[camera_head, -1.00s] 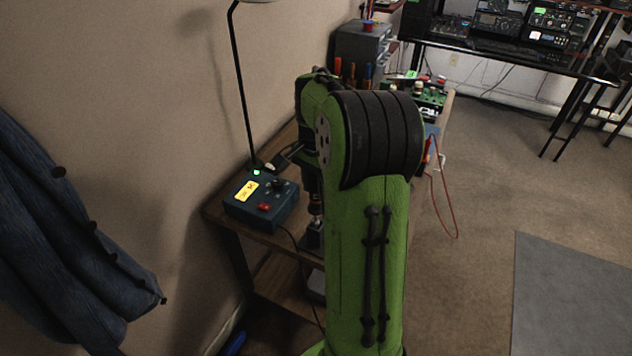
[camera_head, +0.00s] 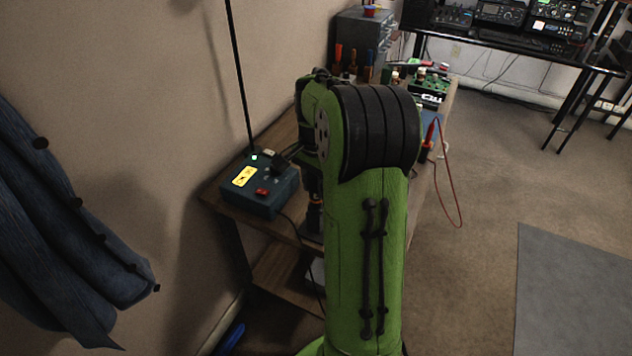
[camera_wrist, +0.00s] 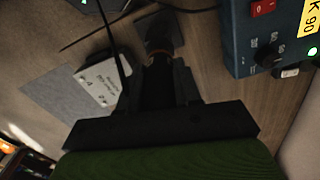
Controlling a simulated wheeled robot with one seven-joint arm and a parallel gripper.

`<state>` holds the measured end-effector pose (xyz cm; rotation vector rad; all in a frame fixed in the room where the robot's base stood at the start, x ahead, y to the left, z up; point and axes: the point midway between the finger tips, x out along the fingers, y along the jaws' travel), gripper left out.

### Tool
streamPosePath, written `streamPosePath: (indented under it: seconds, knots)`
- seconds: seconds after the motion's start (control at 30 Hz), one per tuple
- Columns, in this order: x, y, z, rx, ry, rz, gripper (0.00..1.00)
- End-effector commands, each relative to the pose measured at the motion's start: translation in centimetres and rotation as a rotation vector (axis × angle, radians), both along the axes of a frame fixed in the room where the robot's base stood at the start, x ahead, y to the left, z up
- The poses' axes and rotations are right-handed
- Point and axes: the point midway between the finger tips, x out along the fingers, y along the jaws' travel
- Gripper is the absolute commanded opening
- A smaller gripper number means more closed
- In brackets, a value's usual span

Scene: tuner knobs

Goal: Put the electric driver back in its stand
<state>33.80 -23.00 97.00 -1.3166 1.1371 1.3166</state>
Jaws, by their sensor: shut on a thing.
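The electric driver (camera_wrist: 158,56) is a dark tool with an orange ring. In the wrist view my gripper (camera_wrist: 155,78) is shut on it, with a black finger on each side. In the head view the driver's lower part (camera_head: 315,214) shows upright at the left of my green arm, its orange ring just above a dark base. This base, seemingly the stand (camera_head: 311,234), is on the bench; it is also past the driver's end in the wrist view (camera_wrist: 164,26). Whether the tip is inside the stand is hidden. My arm covers most of the driver.
A cable hangs nearby. Tools and a circuit board (camera_head: 428,86) are farther back. A jacket (camera_head: 60,240) hangs left.

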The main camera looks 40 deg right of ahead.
Motion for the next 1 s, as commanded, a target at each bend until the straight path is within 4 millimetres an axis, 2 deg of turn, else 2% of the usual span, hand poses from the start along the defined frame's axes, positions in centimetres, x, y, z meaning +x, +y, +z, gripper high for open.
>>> streamPosePath:
  seconds: [0.13,0.17,0.3,0.37,0.67,0.77,1.0]
  knots:
    - [0.0,0.0,0.1,-0.001,-0.001,0.000,0.03]
    - [0.0,0.0,0.1,-0.001,-0.001,0.000,0.35]
    - [0.0,0.0,0.1,-0.001,-0.001,0.000,0.56]
    - [0.0,0.0,0.1,-0.001,-0.001,0.000,0.63]
    - [0.0,0.0,0.5,-0.001,-0.001,0.000,0.63]
    - [0.1,-0.1,2.2,-0.003,-0.003,0.000,0.63]
    - [0.1,0.0,9.2,-0.004,-0.004,-0.001,0.63]
